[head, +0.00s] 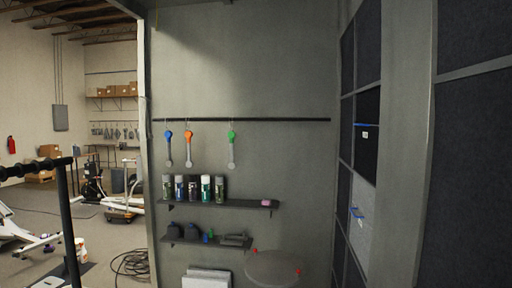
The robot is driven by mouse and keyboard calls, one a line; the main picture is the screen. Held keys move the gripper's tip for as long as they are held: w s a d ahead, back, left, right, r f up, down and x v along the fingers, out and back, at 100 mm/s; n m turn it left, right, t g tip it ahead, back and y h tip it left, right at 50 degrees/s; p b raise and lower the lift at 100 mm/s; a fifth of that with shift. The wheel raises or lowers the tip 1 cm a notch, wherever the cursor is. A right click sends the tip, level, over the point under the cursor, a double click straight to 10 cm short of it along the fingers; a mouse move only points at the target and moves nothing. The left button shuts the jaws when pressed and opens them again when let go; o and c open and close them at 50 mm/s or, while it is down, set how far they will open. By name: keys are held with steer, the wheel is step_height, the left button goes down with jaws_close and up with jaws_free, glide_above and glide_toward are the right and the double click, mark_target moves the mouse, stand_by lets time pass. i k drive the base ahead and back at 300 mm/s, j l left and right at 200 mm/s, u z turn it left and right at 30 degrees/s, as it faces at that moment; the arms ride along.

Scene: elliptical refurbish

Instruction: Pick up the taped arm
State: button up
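Three slim grey arm-like parts hang in a row from a dark rail on the grey wall. The left one has a blue top (168,148), the middle one an orange top (188,148), and the right one a green top (232,148). They are small in the picture. I cannot tell whether any coloured top is tape, or which is the taped arm. My gripper is not in view.
The rail (285,120) runs above a shelf (245,203) of spray cans and a lower shelf (215,243) with small dark items. A round grey top with red pegs (272,268) stands below. A black post (70,225) and coiled cable (131,264) are left; dark panels (475,160) are right.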

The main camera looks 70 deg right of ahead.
mark_target(231, 134)
steer(key=z, duration=2.1)
steer(key=i+j, duration=0.2)
steer(key=i, duration=0.25)
steer(key=i+j+z, duration=0.1)
steer(key=i+j, duration=0.15)
steer(key=i, duration=0.2)
